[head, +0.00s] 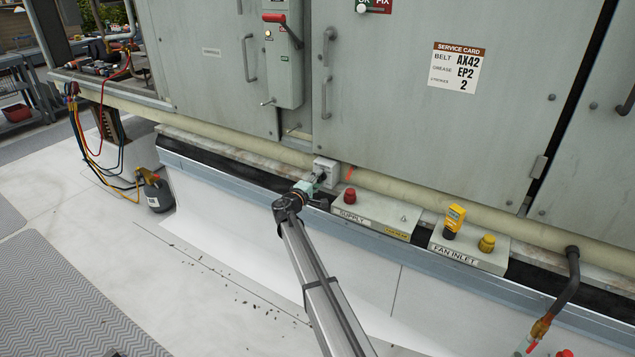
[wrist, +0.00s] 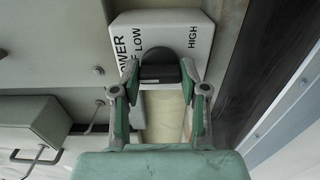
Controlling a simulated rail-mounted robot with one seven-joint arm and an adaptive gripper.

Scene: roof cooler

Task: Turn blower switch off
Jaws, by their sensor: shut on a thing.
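The blower switch is a small pale box (head: 326,168) on the pipe below the grey cabinet in the head view. In the wrist view the switch box (wrist: 188,28) carries a dark round knob (wrist: 162,58) and the words LOW and HIGH, with OFF and BLOWER partly cut off or covered. My gripper (wrist: 160,73) is shut on the knob, one finger on each side. In the head view my gripper (head: 318,181) reaches the box from the front. I cannot tell which position the knob points to.
Right of the switch stand a SUPPLY box with a red knob (head: 350,196) and a FAN INLET box with a yellow knob (head: 487,243). A grey lever box (head: 284,60) hangs above. The beige pipe (head: 225,139) runs behind.

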